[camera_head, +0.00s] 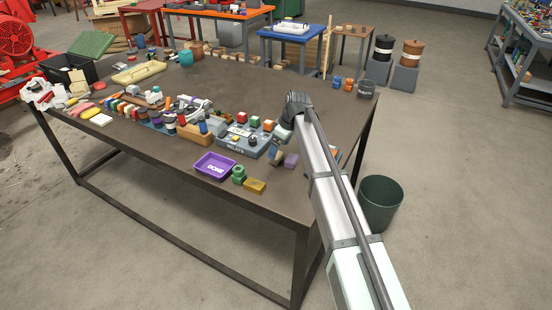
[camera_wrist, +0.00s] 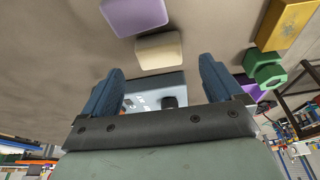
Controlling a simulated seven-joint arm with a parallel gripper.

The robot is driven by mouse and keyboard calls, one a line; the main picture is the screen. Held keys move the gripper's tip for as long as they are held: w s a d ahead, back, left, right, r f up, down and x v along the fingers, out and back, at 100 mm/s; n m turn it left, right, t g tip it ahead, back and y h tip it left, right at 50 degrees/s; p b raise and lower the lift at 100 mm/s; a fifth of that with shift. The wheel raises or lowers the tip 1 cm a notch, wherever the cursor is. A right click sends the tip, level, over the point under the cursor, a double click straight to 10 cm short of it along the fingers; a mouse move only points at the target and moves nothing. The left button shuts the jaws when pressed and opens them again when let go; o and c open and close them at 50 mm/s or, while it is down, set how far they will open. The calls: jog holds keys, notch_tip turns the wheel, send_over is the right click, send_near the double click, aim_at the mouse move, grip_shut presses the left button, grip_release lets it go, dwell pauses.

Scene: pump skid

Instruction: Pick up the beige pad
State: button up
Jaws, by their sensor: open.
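The beige pad (camera_wrist: 159,50) lies flat on the table in the wrist view, just beyond my fingertips and roughly centred between them. In the head view a small tan patch of the pad (camera_head: 274,157) shows below my gripper (camera_head: 281,148), which covers part of that spot. In the wrist view my gripper (camera_wrist: 161,70) has its two blue fingers wide apart, with nothing between them. I cannot tell the exact gap between the fingertips and the pad.
A purple block (camera_wrist: 135,15) sits right beside the pad. The grey relays box (camera_head: 243,140) is to the left in the head view. A green nut (camera_wrist: 265,68) and yellow block (camera_wrist: 284,22) lie nearby. A purple tray (camera_head: 214,166) stands near the table's front edge.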

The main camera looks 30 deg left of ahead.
jog(key=x, duration=0.4)
jog(key=shift+f, duration=0.1)
jog(key=shift+c, duration=0.2)
jog(key=c, duration=1.1)
